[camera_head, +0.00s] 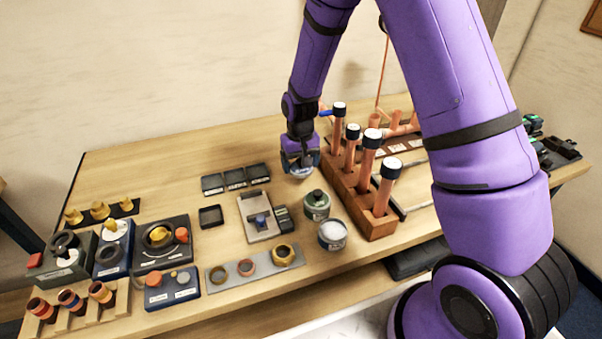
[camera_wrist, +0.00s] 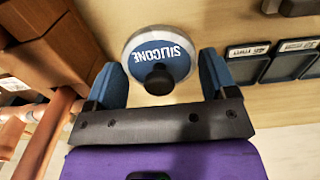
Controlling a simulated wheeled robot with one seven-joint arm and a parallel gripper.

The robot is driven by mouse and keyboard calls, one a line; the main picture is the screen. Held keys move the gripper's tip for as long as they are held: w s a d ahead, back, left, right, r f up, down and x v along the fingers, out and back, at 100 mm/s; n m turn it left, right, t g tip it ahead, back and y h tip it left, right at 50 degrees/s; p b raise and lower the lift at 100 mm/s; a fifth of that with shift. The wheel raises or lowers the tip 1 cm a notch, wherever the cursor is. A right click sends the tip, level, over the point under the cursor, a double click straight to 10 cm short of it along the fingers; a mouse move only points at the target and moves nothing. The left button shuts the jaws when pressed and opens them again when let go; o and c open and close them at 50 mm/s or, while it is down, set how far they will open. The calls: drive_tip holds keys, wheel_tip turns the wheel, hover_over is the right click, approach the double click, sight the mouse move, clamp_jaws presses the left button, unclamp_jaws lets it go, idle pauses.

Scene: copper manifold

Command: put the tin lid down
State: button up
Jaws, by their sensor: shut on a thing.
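The tin lid (camera_wrist: 158,52) is a round disc with a blue face marked SILICONE, a pale rim and a black knob. In the wrist view it lies between the two blue fingers of my gripper (camera_wrist: 160,80), which is shut on it. In the head view my gripper (camera_head: 300,163) is low over the back middle of the table, with the lid (camera_head: 300,174) under it. I cannot tell whether the lid touches the table. An open tin (camera_head: 332,236) with pale contents stands nearer the front, right of a green tin (camera_head: 316,205) with a dark knob on top.
A wooden rack (camera_head: 372,216) of upright copper pipes with white-marked caps stands close right of my gripper. Small labelled black trays (camera_head: 236,179) lie to the left. A grey plate (camera_head: 260,217) with a blue part lies in front of them. Bare wooden table (camera_head: 150,167) lies at the back left.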

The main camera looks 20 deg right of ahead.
sight(300, 166)
drive_tip(key=shift+f, duration=2.05)
drive_tip(key=shift+f, duration=0.1)
drive_tip(key=o, duration=0.8)
